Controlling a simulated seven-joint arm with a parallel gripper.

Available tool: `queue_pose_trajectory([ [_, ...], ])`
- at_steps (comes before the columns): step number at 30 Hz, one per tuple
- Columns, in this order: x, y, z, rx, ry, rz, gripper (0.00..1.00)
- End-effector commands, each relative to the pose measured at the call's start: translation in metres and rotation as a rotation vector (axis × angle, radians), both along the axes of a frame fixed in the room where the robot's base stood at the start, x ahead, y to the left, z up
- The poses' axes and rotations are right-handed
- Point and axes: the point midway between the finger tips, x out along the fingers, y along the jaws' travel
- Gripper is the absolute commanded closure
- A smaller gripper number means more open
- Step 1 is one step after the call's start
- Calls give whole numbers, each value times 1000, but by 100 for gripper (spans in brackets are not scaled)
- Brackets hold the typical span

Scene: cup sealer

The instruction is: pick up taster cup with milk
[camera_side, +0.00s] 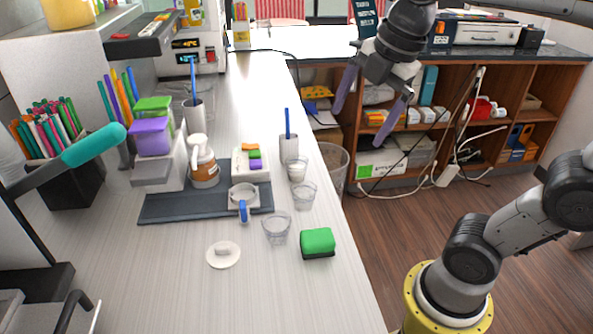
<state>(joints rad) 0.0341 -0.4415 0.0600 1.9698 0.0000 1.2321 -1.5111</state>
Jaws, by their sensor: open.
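The taster cup with milk (297,171) is a small clear cup with white contents. It stands upright on the white counter, just in front of a white holder with a blue stick. Two more small clear cups, one nearer (276,229) and one between (304,195), stand in front of it and look empty. My gripper (364,128) is open and empty. It hangs in the air to the right of the counter edge, higher than the cups and apart from them. Its two purple-grey fingers point downward, spread wide.
A green sponge (318,241) lies near the counter's right edge. A white lid (223,254) lies left of it. A dark mat (160,207) carries a pump bottle (204,165) and a round device with a blue handle (243,200). A clear bin (335,163) stands beyond the edge.

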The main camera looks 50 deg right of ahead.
Motion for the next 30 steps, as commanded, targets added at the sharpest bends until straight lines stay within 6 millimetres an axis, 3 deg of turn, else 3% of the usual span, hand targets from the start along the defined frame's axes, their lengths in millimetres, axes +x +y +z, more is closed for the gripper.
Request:
queue_pose_trajectory([
  [4,53,-9,11,-88,96,302,0],
  [8,99,-20,5,-122,175,505,0],
  [12,139,-32,-13,-112,241,569,0],
  [15,157,-38,-29,-99,273,559,0],
  [23,163,-44,-61,-76,321,547,0],
  [30,162,-43,-106,-76,321,548,0],
])
